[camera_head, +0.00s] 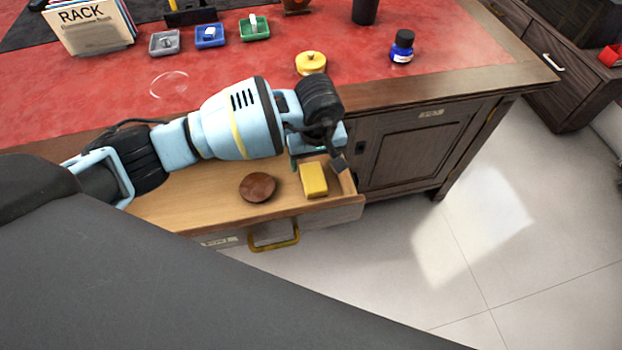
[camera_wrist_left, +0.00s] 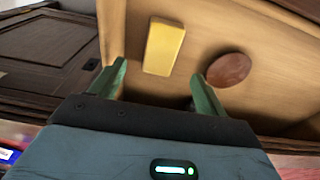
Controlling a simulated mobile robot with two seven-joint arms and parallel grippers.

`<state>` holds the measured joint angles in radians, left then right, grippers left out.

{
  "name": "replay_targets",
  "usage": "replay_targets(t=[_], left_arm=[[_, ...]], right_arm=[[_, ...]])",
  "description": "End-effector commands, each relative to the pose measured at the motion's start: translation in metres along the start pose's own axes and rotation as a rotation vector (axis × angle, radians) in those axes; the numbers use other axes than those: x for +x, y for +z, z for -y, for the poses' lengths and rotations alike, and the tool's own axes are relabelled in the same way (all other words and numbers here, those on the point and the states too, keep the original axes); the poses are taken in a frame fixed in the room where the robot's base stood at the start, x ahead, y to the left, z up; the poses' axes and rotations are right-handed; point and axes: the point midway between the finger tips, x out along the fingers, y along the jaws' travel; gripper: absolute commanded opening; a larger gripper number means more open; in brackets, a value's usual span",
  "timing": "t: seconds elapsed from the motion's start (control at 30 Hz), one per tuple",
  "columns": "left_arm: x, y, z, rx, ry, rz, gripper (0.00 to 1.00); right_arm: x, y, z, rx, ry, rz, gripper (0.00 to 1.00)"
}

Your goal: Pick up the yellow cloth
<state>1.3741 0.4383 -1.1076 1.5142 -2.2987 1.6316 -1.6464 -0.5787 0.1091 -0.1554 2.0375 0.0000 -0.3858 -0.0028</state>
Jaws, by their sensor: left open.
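The yellow cloth (camera_head: 314,179) is a small folded block. It lies in the open drawer, near its right end. It also shows in the left wrist view (camera_wrist_left: 164,46), ahead of and between my two green fingers. My left gripper (camera_head: 318,165) is above the drawer, just behind the cloth in the head view. In the wrist view the left gripper (camera_wrist_left: 155,85) has its fingers wide apart with nothing between the tips. My right gripper is not in view.
A round brown object (camera_head: 257,187) lies in the drawer (camera_head: 190,207), left of the cloth. On the red desk top (camera_head: 200,80) are a yellow round container (camera_head: 311,63), a blue bottle (camera_head: 402,46) and small trays.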

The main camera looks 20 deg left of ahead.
Motion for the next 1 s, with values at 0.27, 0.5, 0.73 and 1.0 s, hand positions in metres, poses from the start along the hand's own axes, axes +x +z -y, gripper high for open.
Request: replay_targets(t=[0.27,0.5,0.73,1.0], left_arm=[[0.004,-0.003,0.001,0.004,-0.008,-0.01,0.75],[0.025,-0.002,0.001,0.003,-0.007,-0.008,0.75],[0.035,0.0,0.001,0.002,-0.007,-0.007,0.75],[0.071,0.004,0.002,0.002,-0.007,-0.006,0.75]], right_arm=[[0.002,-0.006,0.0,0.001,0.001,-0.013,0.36],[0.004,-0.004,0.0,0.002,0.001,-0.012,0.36],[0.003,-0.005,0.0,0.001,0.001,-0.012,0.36],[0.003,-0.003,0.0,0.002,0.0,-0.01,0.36]])
